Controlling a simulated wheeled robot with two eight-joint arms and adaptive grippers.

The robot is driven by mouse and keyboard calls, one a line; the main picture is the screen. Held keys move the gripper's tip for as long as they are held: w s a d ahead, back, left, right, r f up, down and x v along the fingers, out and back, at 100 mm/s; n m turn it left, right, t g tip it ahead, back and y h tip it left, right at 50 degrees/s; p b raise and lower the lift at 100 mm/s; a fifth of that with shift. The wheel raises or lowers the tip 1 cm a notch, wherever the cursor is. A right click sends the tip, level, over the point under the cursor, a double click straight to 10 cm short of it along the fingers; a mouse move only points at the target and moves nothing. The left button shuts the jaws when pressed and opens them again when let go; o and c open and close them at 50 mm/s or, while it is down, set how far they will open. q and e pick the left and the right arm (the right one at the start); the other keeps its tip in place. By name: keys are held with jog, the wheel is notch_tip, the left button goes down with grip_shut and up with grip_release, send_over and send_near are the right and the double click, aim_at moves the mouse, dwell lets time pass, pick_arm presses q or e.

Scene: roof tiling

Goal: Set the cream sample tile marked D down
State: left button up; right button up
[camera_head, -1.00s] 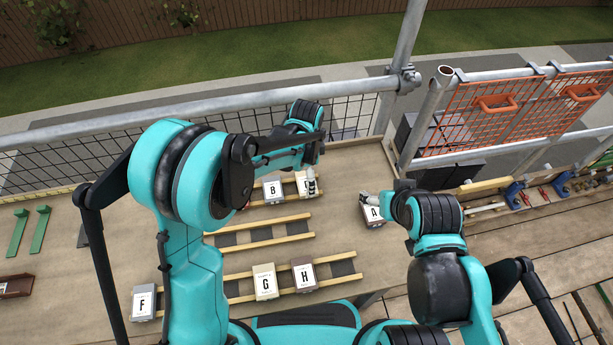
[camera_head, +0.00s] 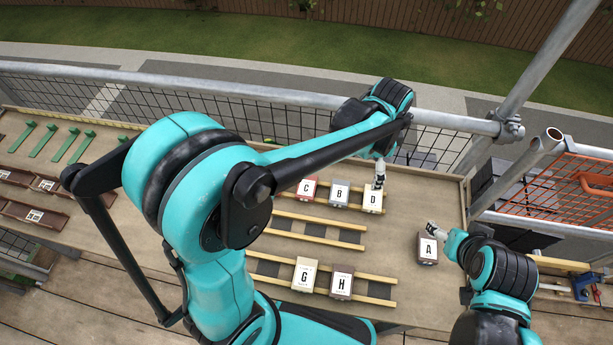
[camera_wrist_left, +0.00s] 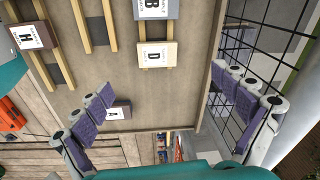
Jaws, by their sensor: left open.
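The cream sample tile marked D (camera_head: 372,201) lies flat at the right end of the back row of wooden battens, beside tile B (camera_head: 339,194). My left gripper (camera_head: 379,177) is just above and behind tile D in the head view. In the left wrist view tile D (camera_wrist_left: 157,54) lies apart from my left gripper (camera_wrist_left: 168,105), whose fingers are spread wide with nothing between them. My right gripper (camera_head: 433,231) is at the back edge of tile A (camera_head: 427,251); its fingers are too small to tell open from shut.
Tile C (camera_head: 307,189) is left of B on the back battens. Tiles G (camera_head: 304,275) and H (camera_head: 341,284) lie on the front battens. The middle battens (camera_head: 317,229) are empty in view. A mesh guard (camera_head: 235,115) runs behind the table.

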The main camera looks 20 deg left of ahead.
pick_arm(q)
jog(key=s+a+r+n+t, duration=0.2)
jog(key=s+a+n+t, duration=0.1)
jog(key=s+a+n, duration=0.3)
jog(key=s+a+r+n+t, duration=0.3)
jog(key=s+a+n, duration=0.4)
jog(key=s+a, duration=0.1)
jog(key=shift+s+a, duration=0.15)
jog(key=shift+a, duration=0.2)
